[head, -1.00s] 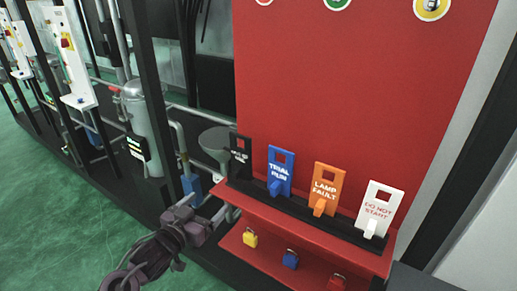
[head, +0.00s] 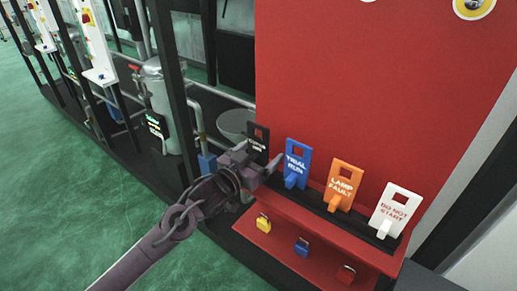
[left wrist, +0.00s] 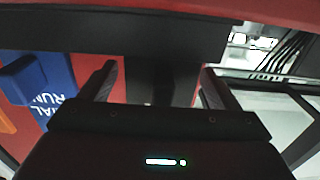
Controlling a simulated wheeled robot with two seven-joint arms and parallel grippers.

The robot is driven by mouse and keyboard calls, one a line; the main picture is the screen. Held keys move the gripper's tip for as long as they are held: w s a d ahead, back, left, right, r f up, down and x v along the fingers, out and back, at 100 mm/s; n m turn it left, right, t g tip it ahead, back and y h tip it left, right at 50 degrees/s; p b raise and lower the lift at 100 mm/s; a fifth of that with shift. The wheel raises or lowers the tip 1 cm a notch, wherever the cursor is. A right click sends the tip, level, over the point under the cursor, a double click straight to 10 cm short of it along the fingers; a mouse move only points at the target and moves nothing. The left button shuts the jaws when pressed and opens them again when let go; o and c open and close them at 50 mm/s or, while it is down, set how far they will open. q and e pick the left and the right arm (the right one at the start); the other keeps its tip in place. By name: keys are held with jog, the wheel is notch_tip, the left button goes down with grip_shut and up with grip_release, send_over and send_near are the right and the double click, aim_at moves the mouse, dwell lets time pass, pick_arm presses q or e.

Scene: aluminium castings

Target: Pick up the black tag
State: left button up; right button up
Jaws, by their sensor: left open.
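The black tag (head: 258,136) stands upright at the left end of a black rail on the red board's shelf. Its lower part is hidden behind my left gripper (head: 262,158). The left gripper is open and in front of the tag, with a fingertip showing to the tag's right. In the left wrist view, the black tag (left wrist: 162,82) appears as a dark shape between the two spread fingers of the left gripper (left wrist: 157,82). I cannot tell whether the fingers touch it. My right gripper is not in view.
A blue tag (head: 296,160), an orange tag (head: 342,183) and a white tag (head: 396,208) stand to the right along the rail. Yellow, blue and red padlocks sit below. A dark frame post (head: 182,90) and pipework are left of the board. Green floor is open at left.

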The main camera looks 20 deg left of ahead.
pick_arm(q)
jog(key=shift+s+a+r, duration=0.1)
jog(key=shift+c, duration=0.3)
jog(key=c, duration=1)
jog(key=shift+r, duration=0.1)
